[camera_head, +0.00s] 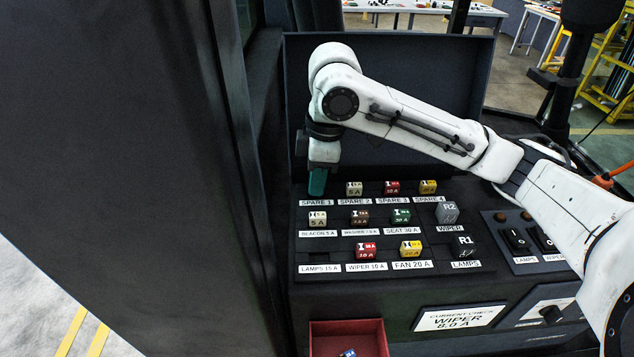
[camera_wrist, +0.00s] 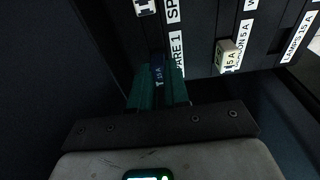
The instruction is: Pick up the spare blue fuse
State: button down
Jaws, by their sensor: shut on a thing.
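The spare blue fuse (camera_wrist: 157,70), marked 15 A, is between the green fingers of my gripper (camera_wrist: 159,88) in the wrist view, beside the SPARE 1 label. My gripper (camera_head: 317,184) is shut on it, pointing down at the SPARE 1 place at the left end of the top row. In the head view the fingers hide this fuse. I cannot tell whether it is still seated in its slot or raised.
To the right in the same row stand a beige fuse (camera_head: 354,188), a red fuse (camera_head: 391,187) and a yellow fuse (camera_head: 427,187). More fuses and relays fill lower rows. A red tray (camera_head: 313,335) below holds another blue fuse (camera_head: 348,353). The raised lid (camera_head: 420,90) stands behind.

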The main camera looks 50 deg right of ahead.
jog(key=shift+r, duration=0.35)
jog(key=s+a+r+b, duration=0.2)
jog(key=s+r, duration=0.3)
jog(key=s, duration=0.1)
jog(key=s+a+r+b, duration=0.3)
jog(key=s+r, duration=0.3)
jog(key=s, duration=0.1)
jog(key=shift+a+r, duration=0.3)
jog(key=shift+w, duration=0.1)
